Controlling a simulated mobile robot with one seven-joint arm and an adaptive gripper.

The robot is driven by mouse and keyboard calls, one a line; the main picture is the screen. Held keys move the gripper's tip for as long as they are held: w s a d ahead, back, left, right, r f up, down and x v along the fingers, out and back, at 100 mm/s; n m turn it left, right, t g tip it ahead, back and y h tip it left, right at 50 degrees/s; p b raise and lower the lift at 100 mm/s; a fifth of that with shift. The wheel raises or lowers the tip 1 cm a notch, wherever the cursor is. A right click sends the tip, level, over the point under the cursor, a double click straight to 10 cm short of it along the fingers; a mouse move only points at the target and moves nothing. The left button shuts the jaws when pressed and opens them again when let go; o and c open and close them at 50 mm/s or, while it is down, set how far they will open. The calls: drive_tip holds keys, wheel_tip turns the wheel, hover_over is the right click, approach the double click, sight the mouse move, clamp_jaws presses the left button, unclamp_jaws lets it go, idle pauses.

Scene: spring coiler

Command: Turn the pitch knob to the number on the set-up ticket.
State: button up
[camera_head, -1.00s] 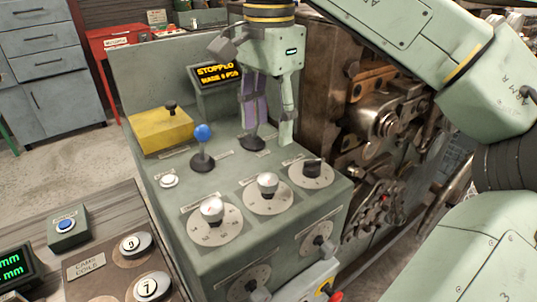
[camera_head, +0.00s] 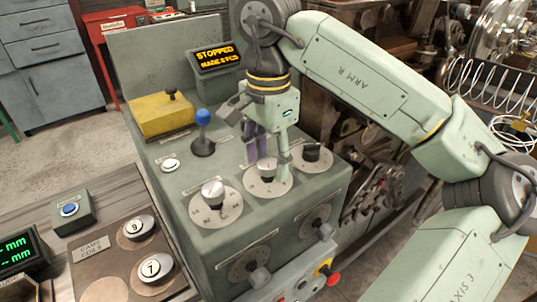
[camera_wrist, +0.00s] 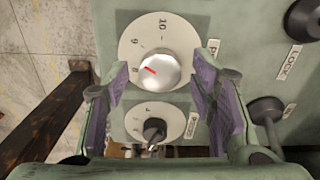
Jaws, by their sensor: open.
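The pitch knob (camera_head: 267,167) is a silver cap on a pale numbered dial, the middle of three along the top of the green console. My gripper (camera_head: 267,173) is pointed down over it, open, with one finger on either side. In the wrist view the knob (camera_wrist: 153,69) sits between the purple-padded fingers, with gaps to both. A label beginning with P (camera_wrist: 213,50) is partly hidden by a finger. I cannot make out the set-up ticket.
A silver knob (camera_head: 212,189) stands to the left and a black knob (camera_head: 312,152) to the right. A blue-topped lever (camera_head: 203,122), a yellow block (camera_head: 158,117) and a display reading STOPPED (camera_head: 215,56) are behind. Further dials (camera_head: 250,266) are on the console front.

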drive_tip(key=c, duration=1.1)
drive_tip(key=shift+c, duration=0.2)
drive_tip(key=shift+m+b, duration=0.3)
drive_tip(key=shift+m, duration=0.1)
drive_tip(key=shift+f+m+b, duration=0.1)
drive_tip(key=shift+m+b, duration=0.35)
drive_tip(key=shift+m, duration=0.15)
drive_tip(key=m+b, duration=0.1)
drive_tip(key=m, duration=0.2)
drive_tip(key=shift+m+b, duration=0.3)
drive_tip(key=m+b, duration=0.1)
drive_tip(key=m, duration=0.5)
drive_tip(key=shift+s+b, duration=0.1)
drive_tip(key=shift+b, duration=0.25)
drive_tip(key=shift+m, duration=0.3)
